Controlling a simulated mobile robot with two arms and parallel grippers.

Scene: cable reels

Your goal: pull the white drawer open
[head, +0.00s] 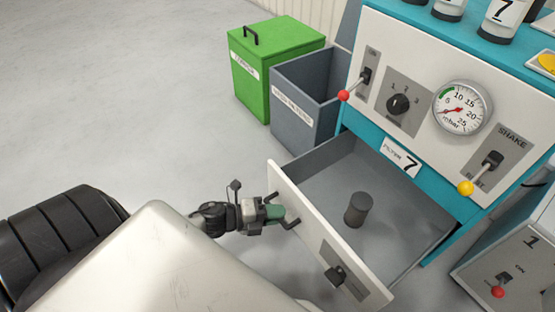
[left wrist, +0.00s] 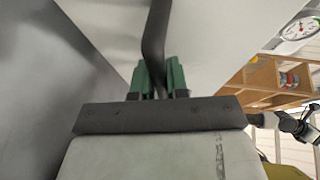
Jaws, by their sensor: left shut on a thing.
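The white drawer (head: 312,235) stands well out from the teal and white cabinet (head: 425,170), with its grey inside showing. A dark grey cylinder (head: 357,210) stands upright in it. My left gripper (head: 281,213) is at the left part of the drawer front, shut on the black drawer handle (head: 291,224). In the left wrist view the green fingertips (left wrist: 160,78) close around the black handle bar (left wrist: 155,45), with the white drawer front behind.
A green lidded box (head: 272,72) and an open grey bin (head: 306,100) stand left of the cabinet. The cabinet face carries a gauge (head: 461,107), a dial and levers with red (head: 344,95) and yellow (head: 465,188) knobs. The floor at left is clear.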

